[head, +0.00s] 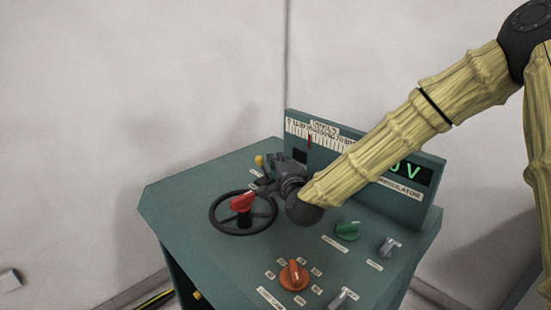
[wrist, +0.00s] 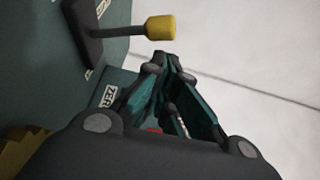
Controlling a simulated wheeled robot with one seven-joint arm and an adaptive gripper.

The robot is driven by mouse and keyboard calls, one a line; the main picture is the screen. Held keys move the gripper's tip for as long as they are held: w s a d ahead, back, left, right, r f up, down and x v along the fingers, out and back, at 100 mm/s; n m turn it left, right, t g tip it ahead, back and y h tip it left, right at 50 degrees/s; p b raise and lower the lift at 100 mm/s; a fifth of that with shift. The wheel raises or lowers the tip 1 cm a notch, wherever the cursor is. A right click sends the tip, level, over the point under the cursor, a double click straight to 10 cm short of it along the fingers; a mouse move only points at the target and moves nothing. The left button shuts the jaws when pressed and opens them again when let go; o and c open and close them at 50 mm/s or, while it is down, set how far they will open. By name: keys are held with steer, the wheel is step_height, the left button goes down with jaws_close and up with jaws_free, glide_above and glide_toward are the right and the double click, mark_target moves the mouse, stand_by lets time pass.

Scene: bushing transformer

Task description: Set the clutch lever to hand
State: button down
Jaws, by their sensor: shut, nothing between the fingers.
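The lever with a yellow knob (wrist: 160,27), which I take for the clutch lever, stands out on a thin dark rod from a dark slotted plate (wrist: 84,30). In the head view its yellow knob (head: 259,160) shows at the back left of the green console, just left of my gripper. My gripper (wrist: 168,66) is shut and empty. In the wrist view its fingertips are close below the knob, with no clear contact. In the head view my gripper (head: 270,174) is partly hidden by my own wrist. The lever's base is hidden there.
Green (head: 347,231), orange (head: 294,275) and grey (head: 390,246) knobs are on the right of the green console (head: 180,200). An upright scale and display panel (head: 420,208) stands behind.

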steer(key=v, duration=1)
steer(key=shift+s, duration=0.1)
